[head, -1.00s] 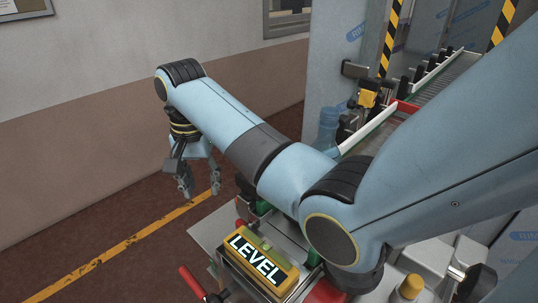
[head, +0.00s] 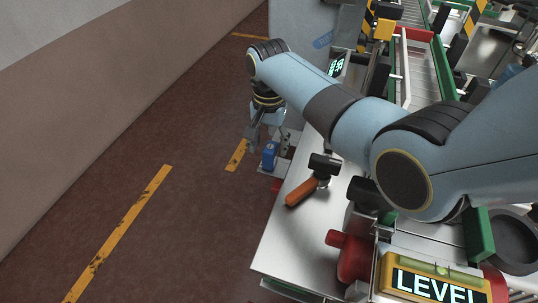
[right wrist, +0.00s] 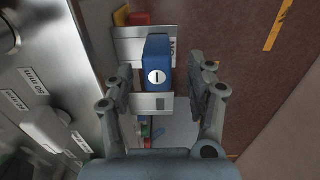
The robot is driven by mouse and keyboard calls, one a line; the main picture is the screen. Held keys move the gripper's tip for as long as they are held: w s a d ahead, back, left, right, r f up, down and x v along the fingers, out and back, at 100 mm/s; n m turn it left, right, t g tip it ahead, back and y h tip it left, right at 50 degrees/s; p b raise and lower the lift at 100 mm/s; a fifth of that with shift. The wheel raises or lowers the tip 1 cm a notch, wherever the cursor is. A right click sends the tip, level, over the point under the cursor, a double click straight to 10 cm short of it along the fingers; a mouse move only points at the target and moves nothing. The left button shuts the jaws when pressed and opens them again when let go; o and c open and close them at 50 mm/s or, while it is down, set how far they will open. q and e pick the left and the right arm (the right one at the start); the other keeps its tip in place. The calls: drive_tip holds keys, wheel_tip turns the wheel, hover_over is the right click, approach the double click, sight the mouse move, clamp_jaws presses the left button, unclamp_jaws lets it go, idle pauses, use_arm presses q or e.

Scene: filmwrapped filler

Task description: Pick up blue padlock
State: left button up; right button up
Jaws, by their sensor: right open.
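The blue padlock (head: 269,155) is a small blue block at the far left corner of the metal table, by a silver plate. In the right wrist view the padlock (right wrist: 158,55) has a white round label with a dark mark. My right gripper (head: 268,142) is open right above it. In the right wrist view the fingers (right wrist: 158,80) stand on both sides of the padlock with visible gaps, not clamped on it. Part of the padlock is hidden by the gripper in the head view. My left gripper is not in view.
A black-headed tool with an orange handle (head: 303,190) lies on the metal table (head: 290,235). A yellow LEVEL device (head: 435,280) and a red part (head: 350,255) are nearer. A roller conveyor (head: 420,70) stands behind. The floor to the left (head: 190,200) is open.

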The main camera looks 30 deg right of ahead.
drive_tip(key=shift+d+f, duration=0.15)
drive_tip(key=shift+f, duration=0.25)
drive_tip(key=shift+s+r, duration=0.2)
drive_tip(key=shift+c, duration=1.5)
drive_tip(key=shift+w+f, duration=0.1)
drive_tip(key=shift+w, duration=0.05)
drive_tip(key=c, duration=0.5)
clamp_jaws()
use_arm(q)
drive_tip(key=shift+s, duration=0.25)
